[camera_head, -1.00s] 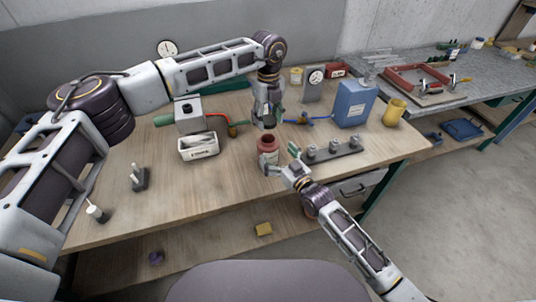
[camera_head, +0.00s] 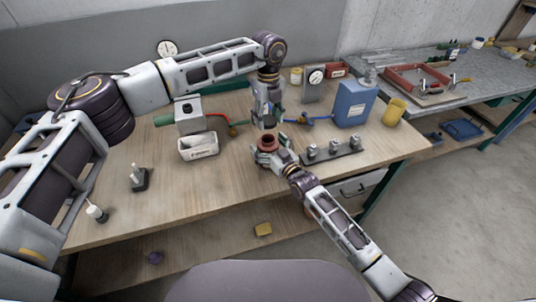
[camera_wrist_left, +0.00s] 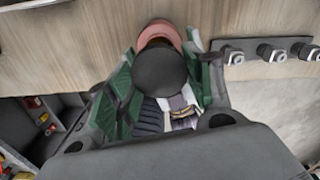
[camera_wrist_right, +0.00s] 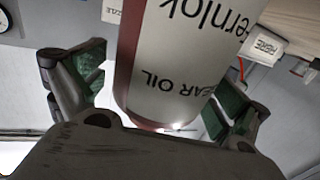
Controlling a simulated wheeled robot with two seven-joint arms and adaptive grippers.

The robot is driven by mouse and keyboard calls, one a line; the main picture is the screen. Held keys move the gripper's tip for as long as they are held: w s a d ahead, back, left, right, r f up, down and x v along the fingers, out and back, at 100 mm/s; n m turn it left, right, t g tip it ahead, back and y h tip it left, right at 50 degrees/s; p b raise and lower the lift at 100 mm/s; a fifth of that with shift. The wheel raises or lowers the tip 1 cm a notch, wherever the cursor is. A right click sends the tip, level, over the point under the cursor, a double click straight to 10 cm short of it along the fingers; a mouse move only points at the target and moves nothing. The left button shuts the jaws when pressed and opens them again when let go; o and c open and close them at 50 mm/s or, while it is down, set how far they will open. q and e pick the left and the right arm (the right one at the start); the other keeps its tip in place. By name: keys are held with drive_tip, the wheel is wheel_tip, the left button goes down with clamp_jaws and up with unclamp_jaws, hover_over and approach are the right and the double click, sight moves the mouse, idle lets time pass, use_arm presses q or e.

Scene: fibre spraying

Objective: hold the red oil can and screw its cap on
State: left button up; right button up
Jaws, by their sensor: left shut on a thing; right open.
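The red oil can (camera_head: 267,141) stands upright on the wooden workbench, its open top facing up. Its white label reading "EAR OIL" shows large in the right wrist view (camera_wrist_right: 180,65). My left gripper (camera_head: 265,122) points down just above the can and is shut on the dark round cap (camera_wrist_left: 160,70). In the left wrist view the can's reddish rim (camera_wrist_left: 160,33) shows beyond the cap; the cap looks apart from it. My right gripper (camera_head: 268,157) is open at the can's near side, with one finger on either side of the can in the right wrist view (camera_wrist_right: 155,100).
A rack with several metal fittings (camera_head: 335,152) lies right of the can, close to my right wrist. A white labelled bin (camera_head: 198,147) stands to the left. A blue canister (camera_head: 354,104) and yellow mug (camera_head: 394,112) stand at right.

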sight(268, 139)
drive_tip(key=shift+c, duration=0.2)
drive_tip(key=c, duration=1.5)
use_arm(q)
drive_tip(key=shift+f, duration=2.5)
use_arm(e)
drive_tip(key=shift+c, duration=0.2)
use_arm(q)
drive_tip(key=shift+f, duration=0.1)
drive_tip(key=shift+f, duration=0.75)
drive_tip(key=shift+f, duration=0.6)
use_arm(e)
drive_tip(key=c, duration=0.5)
